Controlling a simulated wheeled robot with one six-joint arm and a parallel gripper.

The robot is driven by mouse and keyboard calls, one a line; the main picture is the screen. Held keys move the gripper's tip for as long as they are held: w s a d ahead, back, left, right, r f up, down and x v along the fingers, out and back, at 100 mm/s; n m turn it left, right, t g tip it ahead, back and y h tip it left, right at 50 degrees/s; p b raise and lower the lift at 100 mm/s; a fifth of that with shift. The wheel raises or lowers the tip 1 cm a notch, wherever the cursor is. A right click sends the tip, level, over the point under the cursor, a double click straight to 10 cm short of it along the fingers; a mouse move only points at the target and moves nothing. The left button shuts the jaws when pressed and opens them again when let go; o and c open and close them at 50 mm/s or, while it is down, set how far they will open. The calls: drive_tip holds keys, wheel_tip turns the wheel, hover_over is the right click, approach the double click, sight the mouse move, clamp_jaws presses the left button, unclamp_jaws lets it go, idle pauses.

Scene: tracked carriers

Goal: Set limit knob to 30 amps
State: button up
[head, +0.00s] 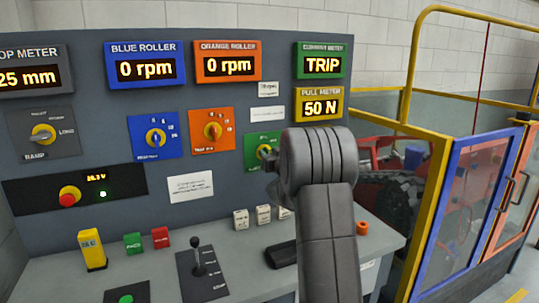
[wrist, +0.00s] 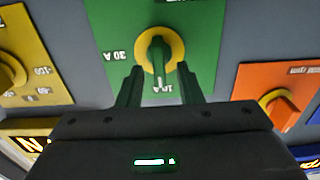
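The limit knob (wrist: 157,50) is a dark bar handle on a yellow ring, set on a green panel (wrist: 205,25). The wrist view is upside down; a "30 A" label lies left of the knob and a "10 A" label below it. The handle stands roughly vertical in that view, in line with the "10 A" side. My gripper (wrist: 160,75) is open, its fingertips either side of the knob with gaps between. In the head view the green panel (head: 255,140) and knob (head: 263,152) are partly behind my arm, which hides most of the gripper.
The current meter (head: 322,63) reads TRIP and the pull meter (head: 320,106) reads 50 N. An orange panel (wrist: 265,80) and a yellow panel (wrist: 40,50) flank the green one. A joystick (head: 197,260) and several blocks stand on the desk. A yellow-framed cage (head: 440,180) is at right.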

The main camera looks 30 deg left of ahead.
clamp_jaws()
